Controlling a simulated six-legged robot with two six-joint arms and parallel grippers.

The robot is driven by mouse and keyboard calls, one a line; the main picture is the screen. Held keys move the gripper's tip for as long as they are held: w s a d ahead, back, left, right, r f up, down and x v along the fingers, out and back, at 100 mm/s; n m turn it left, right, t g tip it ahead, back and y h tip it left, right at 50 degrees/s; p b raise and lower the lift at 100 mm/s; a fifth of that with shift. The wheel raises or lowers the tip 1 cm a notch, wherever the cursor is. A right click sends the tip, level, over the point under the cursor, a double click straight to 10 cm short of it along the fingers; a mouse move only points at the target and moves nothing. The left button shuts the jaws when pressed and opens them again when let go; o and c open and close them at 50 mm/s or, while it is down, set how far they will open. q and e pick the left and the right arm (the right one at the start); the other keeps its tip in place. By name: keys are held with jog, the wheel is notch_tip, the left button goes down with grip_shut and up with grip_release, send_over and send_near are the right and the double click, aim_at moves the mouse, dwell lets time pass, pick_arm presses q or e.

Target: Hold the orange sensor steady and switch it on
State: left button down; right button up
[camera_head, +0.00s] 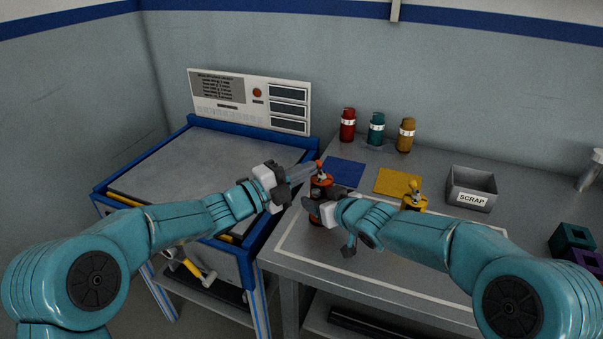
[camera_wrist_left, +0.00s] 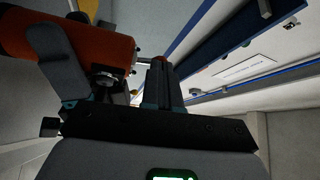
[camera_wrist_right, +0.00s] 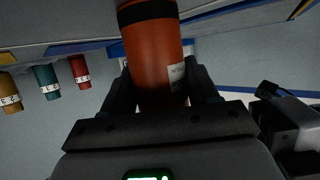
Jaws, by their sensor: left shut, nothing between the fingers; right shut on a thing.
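The orange sensor (camera_head: 321,184) stands near the table's left edge, with a small red-tipped part on top. My right gripper (camera_head: 320,205) is shut on its body. In the right wrist view the orange sensor (camera_wrist_right: 155,55) sits between both fingers (camera_wrist_right: 160,90), its pale label partly covered. My left gripper (camera_head: 312,168) is shut and empty, its tips close beside the sensor's top. In the left wrist view the sensor (camera_wrist_left: 105,48) crosses the upper left, and a small metal pin on its end is by my left fingers (camera_wrist_left: 160,70). Contact cannot be told.
Red (camera_head: 347,125), teal (camera_head: 376,128) and yellow (camera_head: 406,135) bottles stand at the back. A blue mat (camera_head: 345,172), a yellow mat (camera_head: 397,180), a yellow device (camera_head: 414,200) and a scrap bin (camera_head: 472,188) are on the table. A blue-edged bench (camera_head: 190,165) stands left.

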pick_arm(q)
jog(key=m, duration=0.1)
jog(key=d+m+g+y, duration=0.1)
jog(key=m+y, duration=0.1)
jog(key=shift+s+d+r, duration=0.15)
jog(key=shift+s+r, duration=0.1)
jog(key=shift+r, duration=0.15)
jog(key=r+v, duration=0.2)
jog(key=v, duration=1.1)
jog(key=shift+s, duration=0.3)
pick_arm(e)
jog(key=o, duration=1.2)
